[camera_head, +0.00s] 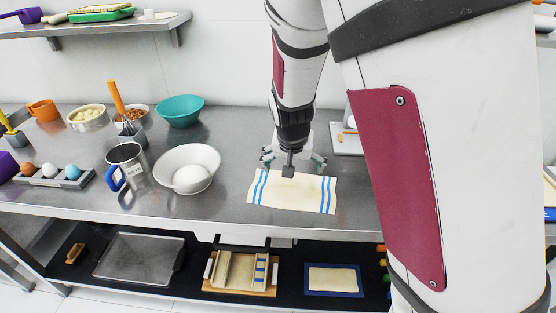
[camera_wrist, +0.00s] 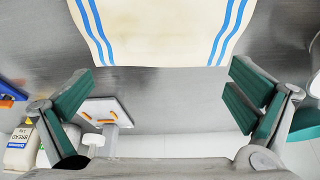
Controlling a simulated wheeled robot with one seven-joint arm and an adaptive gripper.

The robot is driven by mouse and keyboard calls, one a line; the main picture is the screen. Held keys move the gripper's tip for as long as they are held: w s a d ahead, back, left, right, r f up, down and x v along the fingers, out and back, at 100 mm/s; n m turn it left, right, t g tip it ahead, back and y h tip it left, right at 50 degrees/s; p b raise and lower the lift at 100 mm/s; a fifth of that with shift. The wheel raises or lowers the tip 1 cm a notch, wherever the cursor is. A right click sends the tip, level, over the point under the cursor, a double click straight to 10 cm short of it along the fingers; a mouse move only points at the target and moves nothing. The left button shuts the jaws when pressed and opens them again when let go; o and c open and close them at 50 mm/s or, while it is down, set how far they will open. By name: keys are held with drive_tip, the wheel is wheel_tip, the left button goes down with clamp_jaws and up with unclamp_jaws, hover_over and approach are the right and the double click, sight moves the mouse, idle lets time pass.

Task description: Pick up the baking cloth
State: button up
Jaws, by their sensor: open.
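The baking cloth (camera_head: 292,192) is cream with paired blue stripes near its left and right ends. It lies flat on the steel counter near the front edge. It also shows at the top of the wrist view (camera_wrist: 160,30), partly cut off by the frame. My gripper (camera_head: 292,159) is over the counter at the cloth's back edge, and part of it overlaps the cloth in the head view. In the wrist view my gripper (camera_wrist: 157,88) has its two green-padded fingers wide apart with nothing between them. The cloth lies beyond the fingertips.
A white bowl (camera_head: 207,165) with a white round thing in it stands left of the cloth. Left of that are a metal cup (camera_head: 126,160) and an egg tray (camera_head: 50,180). A teal bowl (camera_head: 180,110) is behind. A white device (camera_head: 348,138) stands behind right.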

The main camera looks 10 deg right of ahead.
sight(293, 182)
drive_tip(key=b+x, duration=0.2)
drive_tip(key=x, duration=0.6)
drive_tip(key=shift+a+f, duration=0.1)
drive_tip(key=shift+f, duration=0.2)
drive_tip(key=c, duration=0.9)
drive_tip(key=shift+r, duration=0.1)
